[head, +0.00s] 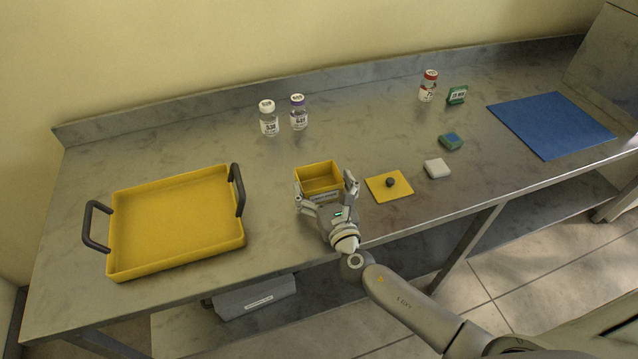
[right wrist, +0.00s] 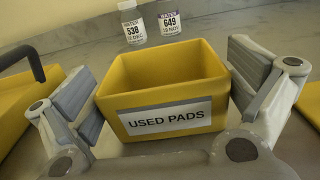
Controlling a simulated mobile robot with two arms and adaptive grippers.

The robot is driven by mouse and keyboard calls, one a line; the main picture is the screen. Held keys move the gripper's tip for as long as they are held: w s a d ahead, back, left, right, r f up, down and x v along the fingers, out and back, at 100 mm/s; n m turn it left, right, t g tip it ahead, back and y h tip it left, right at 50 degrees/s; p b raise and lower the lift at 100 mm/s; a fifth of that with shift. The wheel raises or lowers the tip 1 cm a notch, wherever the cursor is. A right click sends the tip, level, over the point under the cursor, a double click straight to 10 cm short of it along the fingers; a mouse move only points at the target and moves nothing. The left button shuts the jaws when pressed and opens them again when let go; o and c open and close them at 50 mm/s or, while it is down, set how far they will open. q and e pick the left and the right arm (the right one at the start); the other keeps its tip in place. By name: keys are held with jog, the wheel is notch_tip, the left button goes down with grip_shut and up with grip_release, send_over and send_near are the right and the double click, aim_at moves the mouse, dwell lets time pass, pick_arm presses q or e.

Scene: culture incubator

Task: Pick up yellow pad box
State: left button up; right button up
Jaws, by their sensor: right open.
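The yellow pad box (head: 320,177) is a small open-topped box on the metal bench, just right of the yellow tray. In the right wrist view the yellow pad box (right wrist: 163,78) stands upright, looks empty, and has a white "USED PADS" label facing me. My right gripper (head: 327,189) is open at the near side of the box, one finger to its left and one to its right. In the right wrist view the fingers of my right gripper (right wrist: 165,90) flank the box, with a gap at least on the left. My left gripper is not in view.
A yellow tray (head: 175,222) with black handles lies left. A yellow lid (head: 377,191) with a dark knob lies right of the box. Two bottles (head: 269,120) (head: 299,114) stand behind. A white block (head: 436,168), a blue-green sponge (head: 451,141) and a blue mat (head: 552,124) lie farther right.

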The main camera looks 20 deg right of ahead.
jog(key=w, duration=0.2)
jog(key=shift+w, duration=0.35)
jog(key=shift+s, duration=0.1)
jog(key=c, duration=0.7)
